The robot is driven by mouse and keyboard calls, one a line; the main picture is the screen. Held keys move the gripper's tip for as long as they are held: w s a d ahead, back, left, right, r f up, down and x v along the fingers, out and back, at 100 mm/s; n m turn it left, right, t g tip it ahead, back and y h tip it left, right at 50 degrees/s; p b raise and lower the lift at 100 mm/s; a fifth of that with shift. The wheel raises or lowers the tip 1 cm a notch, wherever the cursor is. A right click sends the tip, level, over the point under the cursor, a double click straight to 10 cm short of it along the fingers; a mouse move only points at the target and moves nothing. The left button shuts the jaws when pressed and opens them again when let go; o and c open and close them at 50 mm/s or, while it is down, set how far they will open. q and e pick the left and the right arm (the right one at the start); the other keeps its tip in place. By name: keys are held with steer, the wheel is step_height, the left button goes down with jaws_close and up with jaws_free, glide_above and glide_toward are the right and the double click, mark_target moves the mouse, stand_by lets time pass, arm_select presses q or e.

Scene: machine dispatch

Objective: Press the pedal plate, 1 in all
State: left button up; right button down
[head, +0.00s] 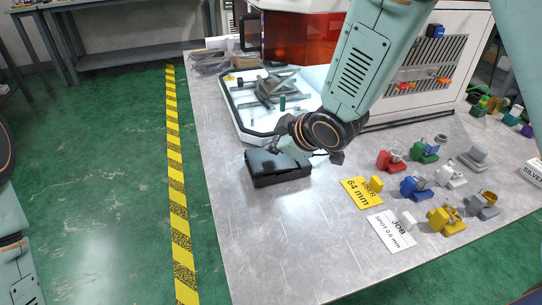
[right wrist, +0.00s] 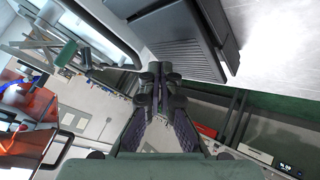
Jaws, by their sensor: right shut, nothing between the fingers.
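The pedal (head: 280,180) is a black box with a dark top plate on the grey table, left of the printed cards. Its ribbed dark plate also shows at the top of the right wrist view (right wrist: 188,58). My right gripper (head: 283,143) is over the pedal's far edge and hides part of its top. In the right wrist view its fingers (right wrist: 160,78) are together and empty, just below the ribbed plate in the picture. I cannot tell whether they touch it. Only part of my left arm shows at the left edge; its gripper is out of view.
A white tray (head: 240,123) with grey metal parts stands behind the pedal. Yellow and white cards (head: 362,193) and several coloured small parts (head: 445,220) lie to the right. A machine (head: 430,75) stands at the back. The table's front left is bare.

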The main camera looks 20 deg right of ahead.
mark_target(277, 160)
steer(key=shift+d+r+p, duration=0.15)
steer(key=shift+r+p, duration=1)
steer(key=shift+r, duration=0.1)
steer(key=shift+d+r+p, duration=0.1)
steer(key=shift+r+p, duration=1)
steer(key=shift+r, duration=0.15)
steer(key=shift+f, duration=0.1)
